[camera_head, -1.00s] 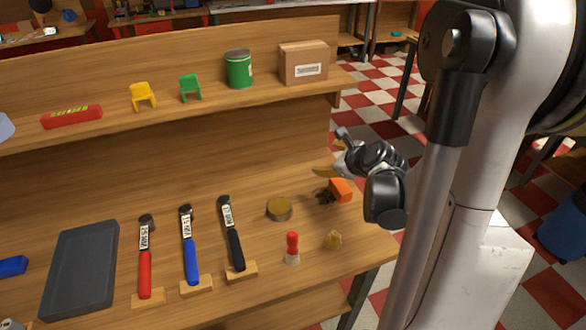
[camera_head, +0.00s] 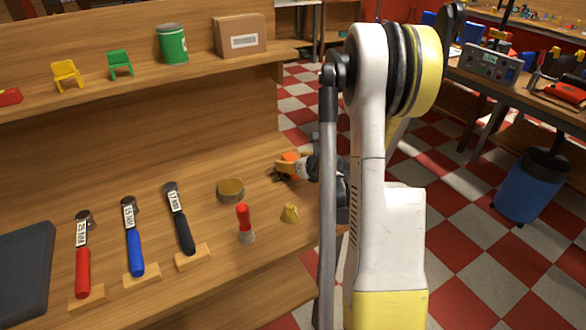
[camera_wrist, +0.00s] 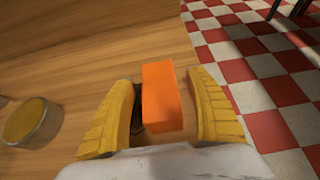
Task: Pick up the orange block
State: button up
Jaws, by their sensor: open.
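The orange block (camera_wrist: 160,92) is between the two yellow fingers of my gripper (camera_wrist: 168,115) in the wrist view. The fingers stand apart on either side of it, with a dark thing partly showing between the left finger and the block. In the head view the orange block (camera_head: 291,157) is at the right end of the workbench (camera_head: 255,170), partly covered by my gripper (camera_head: 296,167). Whether the fingers touch the block cannot be told.
Torque wrenches (camera_head: 180,220) lie further left. A shelf (camera_head: 200,72) above holds a green can (camera_head: 172,44) and a cardboard box (camera_head: 239,36).

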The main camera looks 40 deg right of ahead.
aim_at(288, 159)
jog(key=b+x, duration=0.1)
jog(key=x, duration=0.2)
jog(key=shift+w+f, duration=0.25)
jog(key=shift+w, duration=0.1)
jog(key=shift+r, duration=0.15)
jog(key=c, duration=1.3)
